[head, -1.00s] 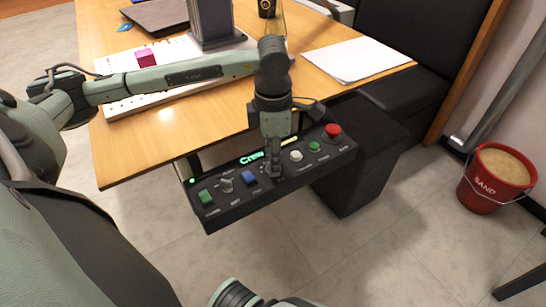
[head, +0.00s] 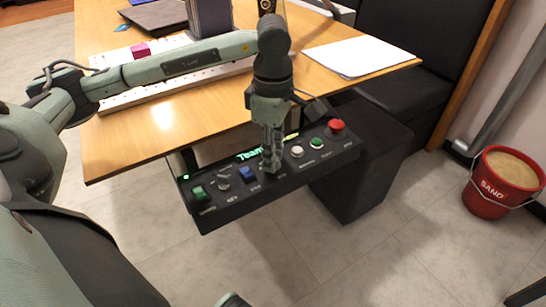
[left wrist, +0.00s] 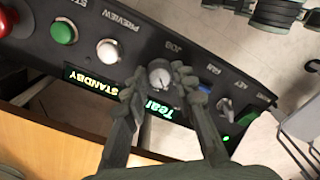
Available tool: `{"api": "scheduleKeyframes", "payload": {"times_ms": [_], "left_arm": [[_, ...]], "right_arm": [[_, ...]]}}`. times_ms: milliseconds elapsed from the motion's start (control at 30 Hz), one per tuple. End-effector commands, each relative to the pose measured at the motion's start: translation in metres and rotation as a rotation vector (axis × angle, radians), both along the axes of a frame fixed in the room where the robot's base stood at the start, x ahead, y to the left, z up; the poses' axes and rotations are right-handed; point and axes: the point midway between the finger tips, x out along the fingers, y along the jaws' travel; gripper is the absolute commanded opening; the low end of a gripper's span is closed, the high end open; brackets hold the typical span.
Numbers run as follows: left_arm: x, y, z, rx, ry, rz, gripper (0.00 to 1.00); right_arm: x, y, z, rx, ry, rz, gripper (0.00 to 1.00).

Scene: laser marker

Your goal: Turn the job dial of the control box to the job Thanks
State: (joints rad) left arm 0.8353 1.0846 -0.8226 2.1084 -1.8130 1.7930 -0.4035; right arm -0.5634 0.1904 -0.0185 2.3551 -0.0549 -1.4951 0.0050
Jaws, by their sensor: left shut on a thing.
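The dark control box (head: 236,205) hangs at the front edge of the table. My left gripper (head: 271,166) reaches down onto it from above and is shut on the job dial. In the left wrist view, the round grey job dial (left wrist: 160,73) sits between the two fingertips, under the word JOB. The head view hides the dial behind the fingers. The green display (head: 250,154) begins with "Team"; its rest is covered by the gripper. In the left wrist view, another part of the display (left wrist: 99,87) reads STANDBY.
Beside the dial are a white button (head: 297,152), a green button (head: 317,143), a red button (head: 337,126), a blue switch (head: 247,174), a key switch (head: 223,183) and a green rocker (head: 199,193). Paper (head: 362,57) lies on the table. A red sand bucket (head: 502,182) stands on the floor.

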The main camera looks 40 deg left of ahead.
Motion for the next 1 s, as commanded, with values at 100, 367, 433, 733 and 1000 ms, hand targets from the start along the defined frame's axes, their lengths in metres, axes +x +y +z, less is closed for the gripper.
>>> {"api": "scheduleKeyframes", "payload": {"times_ms": [100, 367, 433, 733, 1000], "left_arm": [[0.0001, -0.0006, -0.0005, -0.002, -0.001, -0.024, 0.0], [-0.0001, -0.0007, 0.0003, -0.002, 0.0, -0.035, 0.0], [-0.0001, -0.0007, 0.0003, -0.002, 0.0, -0.035, 0.0], [-0.0001, -0.0004, 0.0002, -0.001, 0.0, -0.034, 0.48], [0.0, -0.0002, 0.0009, -0.001, 0.0, -0.033, 0.48]], "right_arm": [[-0.0022, -0.0004, 0.0051, -0.004, -0.003, -0.001, 0.0], [-0.0032, -0.0005, 0.0081, -0.004, -0.003, -0.002, 0.0], [-0.0032, -0.0005, 0.0081, -0.004, -0.003, -0.002, 0.0], [-0.0032, -0.0004, 0.0078, -0.004, -0.003, -0.002, 0.0], [-0.0028, -0.0003, 0.0079, -0.004, -0.004, -0.002, 0.0]]}}
